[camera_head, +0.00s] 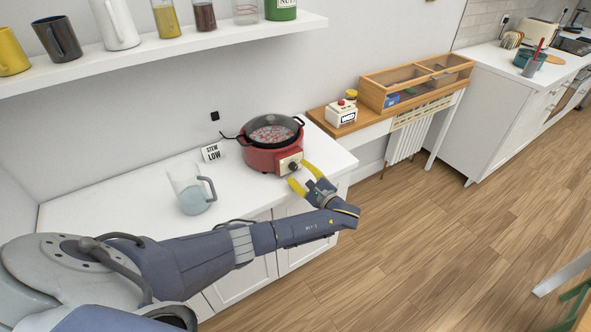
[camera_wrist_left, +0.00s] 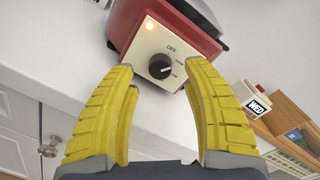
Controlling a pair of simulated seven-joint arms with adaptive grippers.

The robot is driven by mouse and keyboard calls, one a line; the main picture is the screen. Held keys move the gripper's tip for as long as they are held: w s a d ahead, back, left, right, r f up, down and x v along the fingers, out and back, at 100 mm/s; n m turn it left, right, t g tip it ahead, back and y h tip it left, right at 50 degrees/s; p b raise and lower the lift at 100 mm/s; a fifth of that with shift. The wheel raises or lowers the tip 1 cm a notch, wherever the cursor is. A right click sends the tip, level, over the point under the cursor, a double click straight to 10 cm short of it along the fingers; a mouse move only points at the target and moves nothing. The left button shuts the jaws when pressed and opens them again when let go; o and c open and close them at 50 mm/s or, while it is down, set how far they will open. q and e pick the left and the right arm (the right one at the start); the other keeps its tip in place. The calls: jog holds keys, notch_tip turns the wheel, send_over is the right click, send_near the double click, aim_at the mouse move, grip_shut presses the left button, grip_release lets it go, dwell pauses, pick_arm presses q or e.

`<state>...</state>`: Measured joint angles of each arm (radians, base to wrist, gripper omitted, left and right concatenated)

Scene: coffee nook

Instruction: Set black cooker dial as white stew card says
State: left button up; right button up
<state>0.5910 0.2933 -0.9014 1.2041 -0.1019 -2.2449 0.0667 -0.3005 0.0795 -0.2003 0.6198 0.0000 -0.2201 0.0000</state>
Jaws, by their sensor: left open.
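The red cooker (camera_head: 262,160) with a dark rim stands at the right end of the white counter. Its black dial (camera_wrist_left: 160,66) sits on a cream panel (camera_wrist_left: 168,38) marked OFF above the dial. Smaller marks to its right are hard to read, and I cannot tell the dial's exact setting. The white card (camera_head: 213,152) left of the cooker reads STEW LOW. My left gripper (camera_head: 304,178) is open, its yellow fingers on either side of the dial in the wrist view, apparently not gripping it. My right gripper is out of view.
A clear jug (camera_head: 187,190) with bluish contents stands left of the cooker. A white box with a red button (camera_head: 341,113) and a wooden case (camera_head: 415,82) sit on the wooden shelf to the right. A wall shelf (camera_head: 165,45) holds mugs and jars above.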

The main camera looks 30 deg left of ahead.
pick_arm(q)
jog(key=shift+x, duration=1.3)
jog(key=shift+c, duration=0.6)
grip_shut()
